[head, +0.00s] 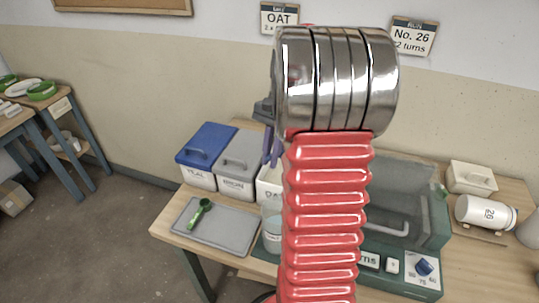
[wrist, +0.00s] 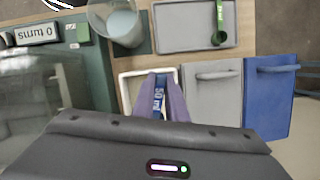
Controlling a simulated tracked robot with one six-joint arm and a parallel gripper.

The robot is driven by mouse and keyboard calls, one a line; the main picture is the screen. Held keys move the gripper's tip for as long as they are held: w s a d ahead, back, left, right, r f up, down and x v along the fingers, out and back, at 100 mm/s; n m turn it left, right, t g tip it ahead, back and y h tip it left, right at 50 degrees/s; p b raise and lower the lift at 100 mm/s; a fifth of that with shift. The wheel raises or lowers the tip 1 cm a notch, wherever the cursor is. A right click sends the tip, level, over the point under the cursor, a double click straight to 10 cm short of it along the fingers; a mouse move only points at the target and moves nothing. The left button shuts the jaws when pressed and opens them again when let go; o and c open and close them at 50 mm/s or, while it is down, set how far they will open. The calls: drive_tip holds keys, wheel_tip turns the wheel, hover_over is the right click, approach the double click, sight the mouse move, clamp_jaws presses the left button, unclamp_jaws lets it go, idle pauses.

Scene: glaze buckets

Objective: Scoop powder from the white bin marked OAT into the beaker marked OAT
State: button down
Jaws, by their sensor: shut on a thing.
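The white bin (wrist: 124,92) stands open under my gripper in the wrist view; in the head view its front (head: 266,191) is mostly hidden by my arm. My gripper (wrist: 160,97) has purple fingers shut on a blue scoop handle marked 50 ml (wrist: 159,96), pointing down over the bin. The scoop's bowl is hidden, so I cannot tell whether it holds powder. In the head view my gripper (head: 270,140) is partly behind my arm. The clear beaker (wrist: 122,24) stands beside the bin, with something pale in it; the head view shows its edge (head: 272,238).
A grey tray (head: 222,232) holds a green scoop (head: 200,212). Closed blue (head: 208,155) and grey (head: 240,163) bins stand beside the white bin. A green machine with a clear cover (head: 405,265) is at the right. A white jar (head: 485,212) lies beyond it.

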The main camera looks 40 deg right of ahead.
drive_tip(key=shift+w+d+f+y, duration=0.2)
drive_tip(key=shift+d+f+y, duration=0.05)
drive_tip(key=shift+d+f, duration=0.3)
drive_tip(key=shift+w+d+f+y, duration=0.25)
drive_tip(key=shift+d+f, duration=0.15)
drive_tip(key=shift+f, duration=0.15)
drive_tip(key=shift+w+d+f+h, duration=0.5)
drive_tip(key=shift+w+d+f, duration=1.15)
drive_tip(key=shift+f, duration=2.7)
drive_tip(key=shift+s+a+r+t+h, duration=0.15)
drive_tip(key=shift+s+a+r+h, duration=0.65)
drive_tip(key=shift+r, duration=1)
drive_tip(key=shift+s+a+r+t+h, duration=0.1)
drive_tip(key=shift+s+a+r+h, duration=0.15)
drive_tip(key=shift+s+a+r, duration=1)
drive_tip(key=shift+a+r+t+h, duration=0.15)
drive_tip(key=shift+a+r+h, duration=0.45)
drive_tip(key=shift+r, duration=1.7)
drive_tip(key=shift+a, duration=0.15)
